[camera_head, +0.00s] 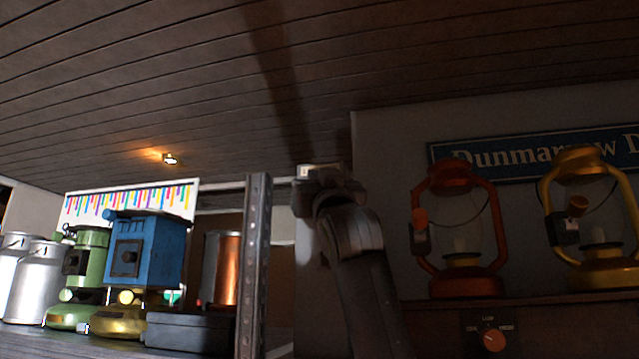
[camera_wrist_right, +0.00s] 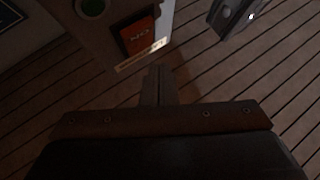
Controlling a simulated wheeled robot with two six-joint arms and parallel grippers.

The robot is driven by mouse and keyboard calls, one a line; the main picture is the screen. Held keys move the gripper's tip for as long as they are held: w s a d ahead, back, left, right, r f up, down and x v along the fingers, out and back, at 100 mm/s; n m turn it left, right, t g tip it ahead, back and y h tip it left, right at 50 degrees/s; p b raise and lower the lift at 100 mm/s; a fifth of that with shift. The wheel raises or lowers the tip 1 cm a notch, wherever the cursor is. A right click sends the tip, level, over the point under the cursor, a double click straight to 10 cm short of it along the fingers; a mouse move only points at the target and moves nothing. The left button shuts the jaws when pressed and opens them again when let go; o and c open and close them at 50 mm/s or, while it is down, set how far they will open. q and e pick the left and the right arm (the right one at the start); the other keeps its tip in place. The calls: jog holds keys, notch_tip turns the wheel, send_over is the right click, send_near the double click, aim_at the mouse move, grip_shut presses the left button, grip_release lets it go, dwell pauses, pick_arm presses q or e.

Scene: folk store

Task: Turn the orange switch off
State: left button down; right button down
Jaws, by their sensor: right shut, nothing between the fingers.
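In the right wrist view an orange switch plate (camera_wrist_right: 140,37) sits on a pale box or panel, with letters that look like ON turned upside down. A small lit label (camera_wrist_right: 140,55) lies just below it. My right gripper (camera_wrist_right: 157,72) is shut and empty, its tips just below the label in the picture; I cannot tell whether they touch the panel. In the head view my right arm rises at the centre, its wrist beside a metal post, and the switch cannot be made out. My left gripper is not in view.
A green round part (camera_wrist_right: 92,7) is on the same panel. In the head view an orange lantern (camera_head: 485,245) and a yellow lantern (camera_head: 600,278) stand right, above an orange dial (camera_head: 491,341). A metal post (camera_head: 256,265), blue machine (camera_head: 150,250) and milk cans (camera_head: 40,285) are left.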

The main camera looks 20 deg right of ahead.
jog(key=s+a, duration=0.1)
jog(key=s+b, duration=0.1)
jog(key=s+a+b, duration=0.1)
jog(key=shift+s+a+f, duration=0.3)
jog(key=shift+s+a, duration=0.05)
jog(key=shift+s, duration=0.05)
dwell(0.5)
